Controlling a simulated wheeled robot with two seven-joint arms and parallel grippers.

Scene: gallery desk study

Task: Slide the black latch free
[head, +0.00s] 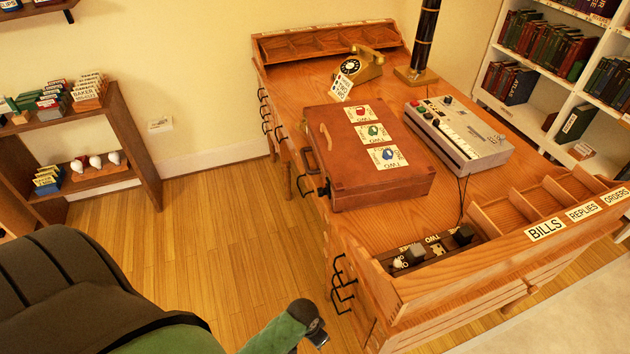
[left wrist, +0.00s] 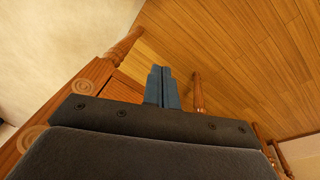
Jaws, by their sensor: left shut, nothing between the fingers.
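My left gripper (left wrist: 161,72) shows in the left wrist view with its two blue-grey fingers together and nothing between them. Turned wooden legs and the floor lie beyond it; no latch shows there. I cannot make out its fingers in the head view. A reddish-brown case (head: 385,178) lies on the desk with a tan handle and picture labels on top. Black metal pieces (head: 320,187) show at its left side. Dark blocks (head: 463,234) sit in the desk's front tray. I cannot tell which black part is the latch. My right gripper is not in view.
The wooden desk (head: 300,90) also holds a gold telephone (head: 370,66), a black column (head: 425,35) and a grey keyed machine (head: 458,137). A sorter labelled BILLS, REPLIES and ORDERS (head: 545,230) stands at front right. Floor (head: 240,240) left of the desk is clear.

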